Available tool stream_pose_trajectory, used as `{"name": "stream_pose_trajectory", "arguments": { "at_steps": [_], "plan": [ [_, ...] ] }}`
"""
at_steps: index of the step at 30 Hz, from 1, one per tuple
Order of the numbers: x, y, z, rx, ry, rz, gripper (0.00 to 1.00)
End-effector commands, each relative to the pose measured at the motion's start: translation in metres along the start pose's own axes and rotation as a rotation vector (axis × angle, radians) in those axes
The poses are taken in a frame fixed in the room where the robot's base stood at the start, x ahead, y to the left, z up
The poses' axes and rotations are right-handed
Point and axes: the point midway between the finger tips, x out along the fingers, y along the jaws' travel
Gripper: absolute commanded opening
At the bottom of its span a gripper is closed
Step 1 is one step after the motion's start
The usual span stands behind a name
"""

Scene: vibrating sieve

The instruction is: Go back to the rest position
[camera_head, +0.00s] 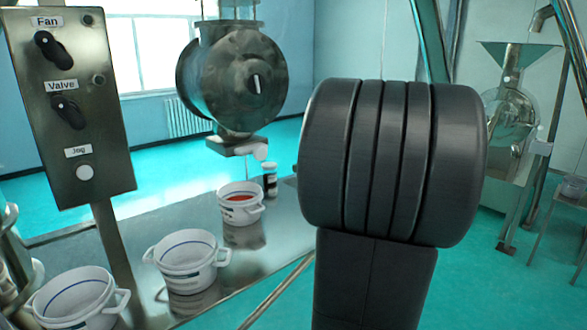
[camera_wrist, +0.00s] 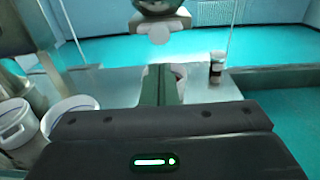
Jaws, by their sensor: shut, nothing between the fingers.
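My gripper (camera_wrist: 160,72) shows in the wrist view with its two dark green fingers together and nothing between them. It points out over the metal table and partly covers a white bucket behind it. In the head view my dark arm link fills the right of centre and the gripper itself is hidden.
The head view shows a control panel (camera_head: 66,125) labelled Fan, Valve and Jog, and a round metal vessel (camera_head: 220,80). Below are white buckets (camera_head: 187,275), one holding red material (camera_head: 240,198), and a dark jar (camera_head: 270,185). A metal hopper machine (camera_head: 512,120) stands right.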

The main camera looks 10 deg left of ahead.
Motion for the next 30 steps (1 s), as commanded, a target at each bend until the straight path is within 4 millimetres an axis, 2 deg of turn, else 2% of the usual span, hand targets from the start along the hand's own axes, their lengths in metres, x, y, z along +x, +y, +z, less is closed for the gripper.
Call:
{"name": "stream_pose_trajectory", "arguments": {
  "at_steps": [11,16,20,30],
  "plan": [
    [-0.004,0.0,0.0,0.0,0.0,0.001,0.0],
    [0.003,0.0,0.001,0.001,0.0,0.002,0.0],
    [0.019,0.001,0.002,0.002,0.0,0.003,0.0],
    [0.086,0.001,0.002,0.002,0.001,0.004,0.0]
  ]
}}
